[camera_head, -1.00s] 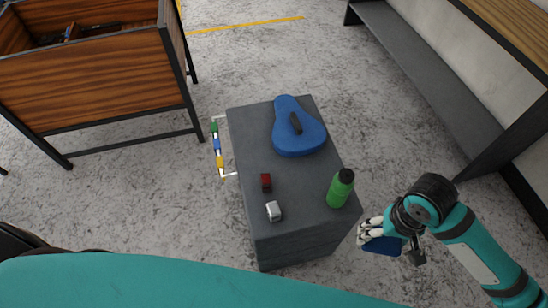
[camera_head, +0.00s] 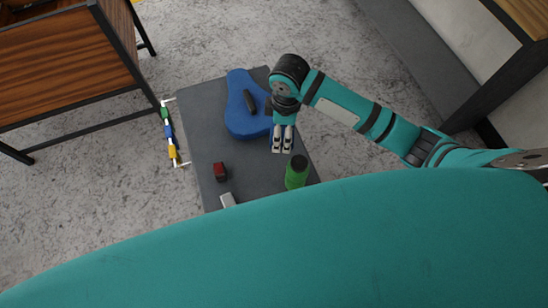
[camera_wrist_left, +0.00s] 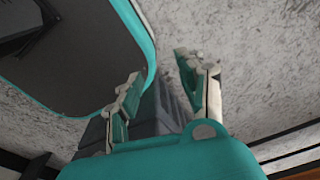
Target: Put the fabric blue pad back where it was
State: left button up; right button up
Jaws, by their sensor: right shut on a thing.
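My right gripper (camera_head: 283,138) reaches in from the right and is over the right side of the grey cabinet top, between a blue bag and a green bottle (camera_head: 297,172). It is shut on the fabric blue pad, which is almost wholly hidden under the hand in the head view. The blue bag (camera_head: 240,119), pear-shaped with a dark handle, lies just left of the hand. My left gripper (camera_wrist_left: 163,85) shows only in the left wrist view, with its fingers apart and nothing between them.
The grey cabinet (camera_head: 200,140) also carries a small red block (camera_head: 220,171) and a silver item (camera_head: 228,200). A rack with green, blue and yellow pieces (camera_head: 169,133) is on its left side. A wooden crate (camera_head: 45,70) stands at upper left and a bench (camera_head: 425,60) at right.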

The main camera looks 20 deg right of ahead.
notch_tip(320, 180, down, 6)
jog(key=w+f+n+b, duration=0.1)
jog(key=w+n+b, duration=0.1)
jog(key=b, duration=0.2)
jog(key=n+b, duration=0.2)
jog(key=n, duration=0.1)
send_over(274, 159)
notch_tip(274, 159, down, 9)
jog(key=shift+d+r, duration=0.1)
jog(key=shift+w+f+b, duration=0.1)
jog(key=shift+f+b, duration=0.2)
jog(key=shift+f, duration=1.9)
pick_arm(q)
notch_tip(274, 159, down, 8)
jog(key=d, duration=0.1)
jog(key=shift+w, duration=0.2)
pick_arm(e)
jog(key=o, duration=1)
jog(key=shift+f, duration=0.1)
pick_arm(q)
jog(key=shift+d, duration=0.1)
